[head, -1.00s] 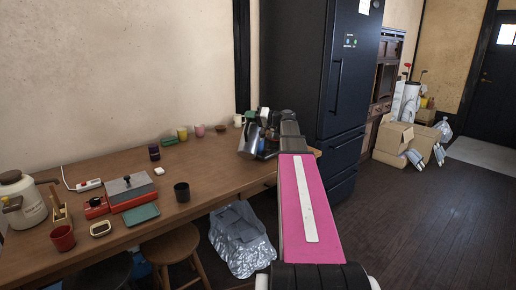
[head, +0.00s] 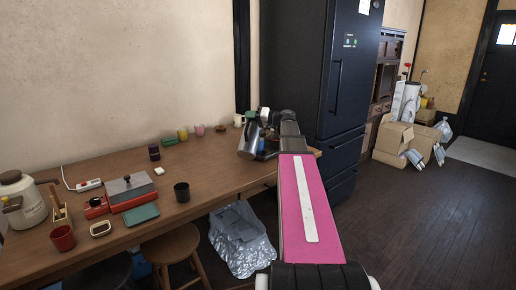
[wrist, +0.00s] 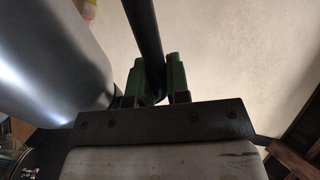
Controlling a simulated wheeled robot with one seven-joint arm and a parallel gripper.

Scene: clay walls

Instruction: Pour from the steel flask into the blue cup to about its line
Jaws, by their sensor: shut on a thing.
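The steel flask (head: 248,141) is a shiny grey jug with a dark handle, above the far right end of the table in the head view. It looks slightly tilted there. In the wrist view its steel body (wrist: 52,62) fills the left side. My gripper (wrist: 156,80) has green fingers shut on the flask's dark handle (wrist: 143,30). In the head view my arm partly hides the gripper and the area beside the flask. I cannot make out a clearly blue cup, its line or any stream of liquid.
A dark cup (head: 181,192), a red cup (head: 62,238), a red-based box (head: 130,191) and a white pot (head: 22,200) stand on the wooden table (head: 205,170). A dark fridge (head: 340,80) is close behind my arm.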

